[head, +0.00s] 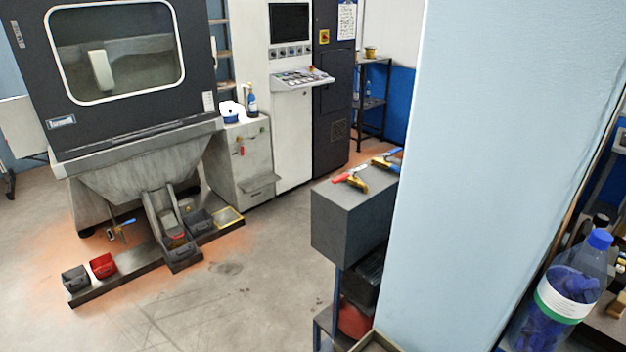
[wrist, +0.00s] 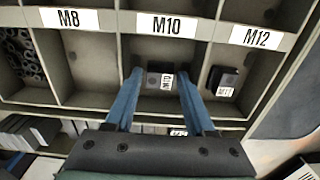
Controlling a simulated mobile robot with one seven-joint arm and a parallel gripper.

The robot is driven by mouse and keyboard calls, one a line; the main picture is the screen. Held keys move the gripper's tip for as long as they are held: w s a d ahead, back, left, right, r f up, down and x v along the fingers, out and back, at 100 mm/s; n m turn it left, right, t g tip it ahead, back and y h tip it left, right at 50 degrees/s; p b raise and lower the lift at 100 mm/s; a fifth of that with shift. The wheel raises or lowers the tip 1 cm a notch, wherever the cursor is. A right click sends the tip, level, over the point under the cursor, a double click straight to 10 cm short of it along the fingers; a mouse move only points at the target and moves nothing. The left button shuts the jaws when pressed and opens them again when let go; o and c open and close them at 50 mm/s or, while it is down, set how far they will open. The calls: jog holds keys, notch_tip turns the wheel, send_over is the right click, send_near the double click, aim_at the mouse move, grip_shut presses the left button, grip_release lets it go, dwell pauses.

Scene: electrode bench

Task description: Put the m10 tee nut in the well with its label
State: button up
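In the wrist view, my gripper (wrist: 160,74) reaches into the well labelled M10 (wrist: 167,24). Its two blue fingers stand apart. A small dark block with a white M10 label, the M10 tee nut (wrist: 154,80), sits between the fingertips, inside that well. A narrow gap seems to show on each side of it, so the fingers look open around it. Its label is turned sideways. The head view shows neither my gripper nor the wells.
In the wrist view, the M8 well (wrist: 88,70) on the left is empty. The M12 well on the right holds a dark labelled block (wrist: 224,80). Several dark rings (wrist: 22,58) fill the far-left well. In the head view, a pale blue upright surface (head: 490,150) blocks much of the right.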

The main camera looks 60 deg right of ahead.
notch_tip(320, 180, up, 12)
jog(key=shift+r+p, duration=0.15)
jog(key=shift+p, duration=0.25)
dwell(0.3)
jog(key=w+d+r+t+h, duration=0.25)
jog(key=w+r+t, duration=0.55)
jog(key=w+r, duration=1)
jog(key=w+a+r+n+t+h, duration=0.1)
jog(key=w+a+r+t, duration=0.2)
jog(key=r, duration=0.4)
jog(key=w+a+r+t+h, duration=0.1)
jog(key=w+a+r+t, duration=0.1)
jog(key=w+r, duration=0.45)
jog(key=s+a+r+n+t+y, duration=0.15)
jog(key=a+r+t, duration=0.3)
jog(key=r, duration=0.75)
jog(key=s+a+r+m+t, duration=0.15)
jog(key=a+r+t, duration=0.3)
jog(key=r, duration=0.85)
jog(key=s+a+r+t+y, duration=0.1)
jog(key=s+a+r+t, duration=0.1)
jog(key=s+r, duration=0.3)
jog(key=s+a+r+n+t+y, duration=0.1)
jog(key=s+a+r+t+y, duration=0.1)
jog(key=r, duration=0.6)
jog(key=s+a+t, duration=0.1)
jog(key=s+a, duration=0.1)
jog(key=s, duration=0.1)
jog(key=shift+a+r+n, duration=0.25)
jog(key=shift+r+n, duration=0.05)
